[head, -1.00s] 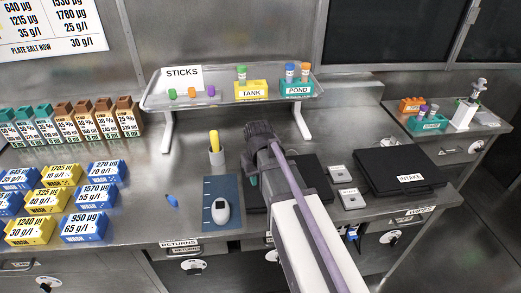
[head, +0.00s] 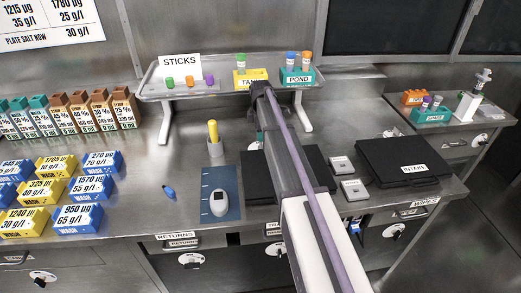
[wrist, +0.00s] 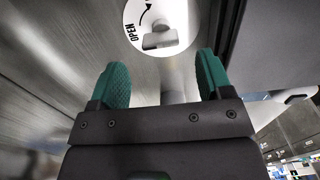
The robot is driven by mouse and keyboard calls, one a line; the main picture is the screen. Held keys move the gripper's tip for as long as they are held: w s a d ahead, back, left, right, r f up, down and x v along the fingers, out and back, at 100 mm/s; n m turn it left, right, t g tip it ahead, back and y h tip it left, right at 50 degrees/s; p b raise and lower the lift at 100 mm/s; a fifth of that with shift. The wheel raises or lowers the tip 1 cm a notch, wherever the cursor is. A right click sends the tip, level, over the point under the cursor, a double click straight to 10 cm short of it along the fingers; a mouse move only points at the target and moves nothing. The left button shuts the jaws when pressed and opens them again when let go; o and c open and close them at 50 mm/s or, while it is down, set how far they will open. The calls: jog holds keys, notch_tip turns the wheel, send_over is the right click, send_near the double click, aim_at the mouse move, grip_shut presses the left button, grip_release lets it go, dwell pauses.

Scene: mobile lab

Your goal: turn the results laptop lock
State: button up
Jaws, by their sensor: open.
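The wrist view shows a lock, a round white plate with OPEN, a curved arrow and a grey knob (wrist: 160,38), on a metal face. It lies beyond and between my fingertips, apart from them. My gripper (wrist: 163,75) is open with two teal fingers and nothing between them. In the head view the arm hides most of my gripper; a bit of teal shows above the bench. A closed black laptop (head: 255,163) lies partly behind my arm, its label not visible. I cannot tell which lock belongs to the results laptop.
Similar white lock plates sit on the drawer fronts, one below RETURNS (head: 191,260) and one at the right (head: 395,231). A black case marked INTAKE (head: 405,160) lies at right. The stick tray (head: 215,90) stands behind my gripper. A grey cup (head: 215,150) stands to its left.

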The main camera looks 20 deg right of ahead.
notch_tip(320, 180, down, 6)
jog(key=b, duration=0.3)
jog(key=shift+r+b, duration=0.15)
jog(key=shift+b, duration=0.25)
jog(key=shift+r, duration=0.1)
jog(key=shift+c, duration=0.4)
jog(key=c, duration=0.8)
jog(key=shift+c, duration=0.2)
